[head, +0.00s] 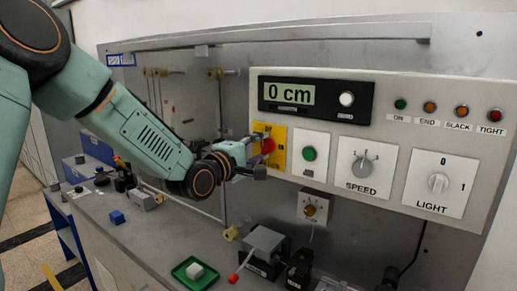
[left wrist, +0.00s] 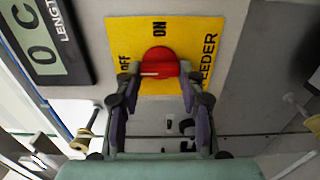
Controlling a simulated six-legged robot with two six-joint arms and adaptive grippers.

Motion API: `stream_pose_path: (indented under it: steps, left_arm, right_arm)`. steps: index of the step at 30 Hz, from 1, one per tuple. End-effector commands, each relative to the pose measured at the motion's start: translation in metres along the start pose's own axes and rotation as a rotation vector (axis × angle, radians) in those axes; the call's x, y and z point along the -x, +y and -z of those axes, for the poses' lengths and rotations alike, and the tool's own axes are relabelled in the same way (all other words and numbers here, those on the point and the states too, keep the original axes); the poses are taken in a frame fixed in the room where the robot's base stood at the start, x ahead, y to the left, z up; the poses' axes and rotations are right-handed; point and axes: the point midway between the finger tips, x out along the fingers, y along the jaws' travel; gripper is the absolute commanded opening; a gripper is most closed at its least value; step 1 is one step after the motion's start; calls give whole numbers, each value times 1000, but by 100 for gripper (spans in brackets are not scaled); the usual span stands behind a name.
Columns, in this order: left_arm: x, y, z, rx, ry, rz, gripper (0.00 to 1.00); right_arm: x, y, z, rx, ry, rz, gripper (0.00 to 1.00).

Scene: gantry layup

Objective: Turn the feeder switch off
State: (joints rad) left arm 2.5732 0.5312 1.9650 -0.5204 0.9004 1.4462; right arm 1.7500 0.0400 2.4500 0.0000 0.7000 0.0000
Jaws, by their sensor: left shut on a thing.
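The feeder switch is a red knob (left wrist: 158,65) on a yellow plate (left wrist: 212,28) marked ON, OFF and FEEDER. In the left wrist view its white mark lies level, on the knob's left half towards the OFF word. In the head view the red knob (head: 267,146) on the yellow plate (head: 279,157) is partly hidden by my gripper. My left gripper (head: 258,158) is at the panel, and its two fingers (left wrist: 157,86) press on the knob from both sides. My right gripper is in neither view.
Right of the plate are a green button (head: 309,153), the SPEED dial (head: 362,166) and the LIGHT switch (head: 438,183). The display (head: 289,94) above reads 0 cm. Below, the bench holds a green tray (head: 194,274) with a pale block and a red-tipped lever (head: 234,277).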

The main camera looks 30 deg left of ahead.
Motion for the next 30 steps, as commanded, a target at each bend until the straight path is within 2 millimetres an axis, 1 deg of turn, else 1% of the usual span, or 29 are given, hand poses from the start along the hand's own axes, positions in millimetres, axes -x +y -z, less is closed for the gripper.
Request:
stream_pose_path:
  steps: [3, 4, 12, 20, 23, 26, 30]
  left_arm:
    - [0, -1, -1, 2, -2, 3, 8]
    - [0, -1, -1, 2, -1, 3, 40]
    - [0, 0, 0, 0, -1, 1, 62]
    - [0, 0, 0, 0, 0, 0, 62]
    - [3, 0, 1, 1, 1, 0, 62]
    - [12, 0, 1, 4, 3, -1, 62]
    - [30, 1, 1, 8, 2, -3, 62]
  right_arm:
    - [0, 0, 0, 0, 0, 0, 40]
    - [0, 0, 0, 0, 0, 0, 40]
    - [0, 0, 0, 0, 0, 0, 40]
    - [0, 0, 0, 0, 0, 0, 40]
    - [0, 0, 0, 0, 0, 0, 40]
    - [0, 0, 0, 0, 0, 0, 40]
    - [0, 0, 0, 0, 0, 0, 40]
